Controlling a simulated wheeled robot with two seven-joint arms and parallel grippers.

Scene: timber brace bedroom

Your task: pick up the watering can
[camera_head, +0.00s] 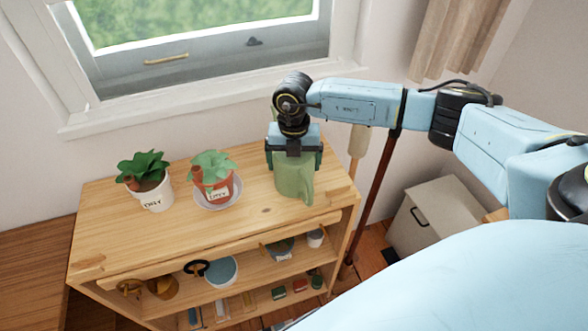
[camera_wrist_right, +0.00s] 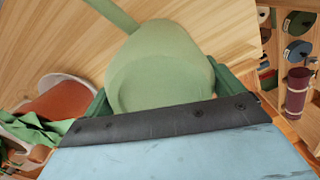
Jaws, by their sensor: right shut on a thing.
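The green watering can (camera_head: 293,180) stands on the wooden shelf top (camera_head: 255,215), near its right end. My right gripper (camera_head: 293,165) is over the can from above, with a dark finger on each side of it, shut on the can. In the right wrist view the can's pale green body (camera_wrist_right: 160,70) sits between the two green-looking fingers (camera_wrist_right: 165,95), and a thin green part, perhaps its spout or handle, runs to the upper left. Whether the can touches the shelf is hard to tell. My left gripper is not in view.
A white pot with a plant (camera_head: 154,195) and a terracotta pot with a plant (camera_head: 214,180) on a white saucer (camera_head: 218,202) stand left of the can. Lower shelves hold a bowl (camera_head: 221,272) and small items. A window is behind; a beige cabinet (camera_head: 430,215) stands right.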

